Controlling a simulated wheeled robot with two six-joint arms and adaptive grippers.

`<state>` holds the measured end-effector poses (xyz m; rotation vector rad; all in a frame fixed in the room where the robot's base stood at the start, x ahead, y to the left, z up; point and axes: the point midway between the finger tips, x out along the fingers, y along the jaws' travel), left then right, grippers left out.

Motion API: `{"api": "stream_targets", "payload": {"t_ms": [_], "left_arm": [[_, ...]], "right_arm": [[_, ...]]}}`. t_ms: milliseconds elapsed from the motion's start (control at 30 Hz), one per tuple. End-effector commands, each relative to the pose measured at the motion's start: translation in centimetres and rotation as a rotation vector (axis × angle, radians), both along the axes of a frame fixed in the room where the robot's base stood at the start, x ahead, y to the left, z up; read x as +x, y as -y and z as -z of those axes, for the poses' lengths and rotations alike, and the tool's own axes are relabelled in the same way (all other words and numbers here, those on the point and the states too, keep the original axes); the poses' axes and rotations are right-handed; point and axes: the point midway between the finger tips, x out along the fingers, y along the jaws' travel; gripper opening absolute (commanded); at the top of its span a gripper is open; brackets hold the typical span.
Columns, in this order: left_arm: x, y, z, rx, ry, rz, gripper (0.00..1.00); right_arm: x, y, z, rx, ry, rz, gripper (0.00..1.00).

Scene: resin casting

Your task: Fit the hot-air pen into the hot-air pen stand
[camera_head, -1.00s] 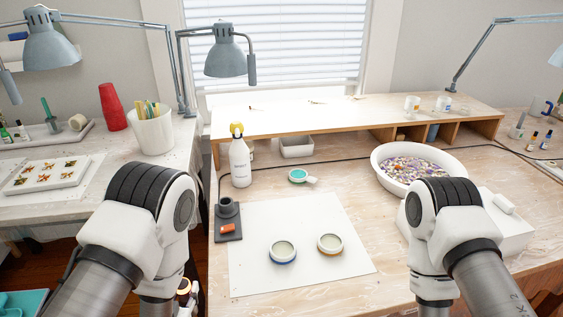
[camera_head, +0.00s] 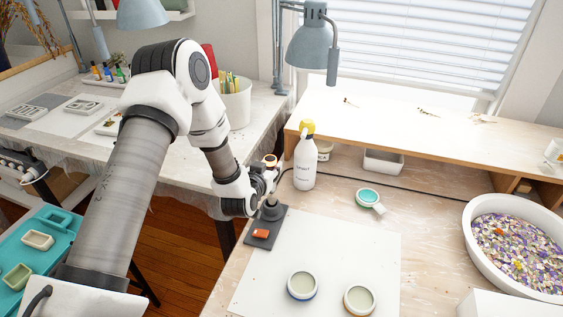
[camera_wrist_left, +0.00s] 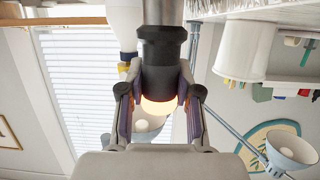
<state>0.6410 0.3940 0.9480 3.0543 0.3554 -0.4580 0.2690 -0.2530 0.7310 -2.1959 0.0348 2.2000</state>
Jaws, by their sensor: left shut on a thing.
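My left gripper (camera_head: 269,176) is shut on the hot-air pen (camera_head: 270,160), right above the hot-air pen stand (camera_head: 258,241). In the left wrist view the pen (camera_wrist_left: 162,47) is a grey metal cylinder with a black collar and a glowing orange end, between both fingers (camera_wrist_left: 158,100). That view is upside down, so the glowing end points up. The stand is a dark grey plate with a short round holder and an orange-red block on it. The pen's lower end is mostly hidden by my gripper; I cannot tell if it is inside the holder. My right gripper is out of view.
A white spray bottle (camera_head: 305,162) with a yellow top stands close behind the stand. A white mat (camera_head: 335,250) with two round moulds lies to the right. A teal-topped round item (camera_head: 368,197) and a bowl of petals (camera_head: 470,235) are farther right. A lamp (camera_head: 312,45) hangs above.

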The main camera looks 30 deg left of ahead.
Motion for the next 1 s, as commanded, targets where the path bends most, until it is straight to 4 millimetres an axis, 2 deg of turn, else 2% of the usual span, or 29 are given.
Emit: {"api": "stream_targets", "payload": {"t_ms": [167,600,1000], "left_arm": [[-0.1,0.1,0.0,0.0,0.0,0.0,0.0],[-0.1,0.1,4.1,0.0,0.001,0.0,0.0],[-0.1,0.1,4.2,0.0,0.001,0.0,0.0]], "right_arm": [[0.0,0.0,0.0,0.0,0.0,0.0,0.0],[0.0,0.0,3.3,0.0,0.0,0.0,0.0],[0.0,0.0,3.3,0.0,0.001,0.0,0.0]]}}
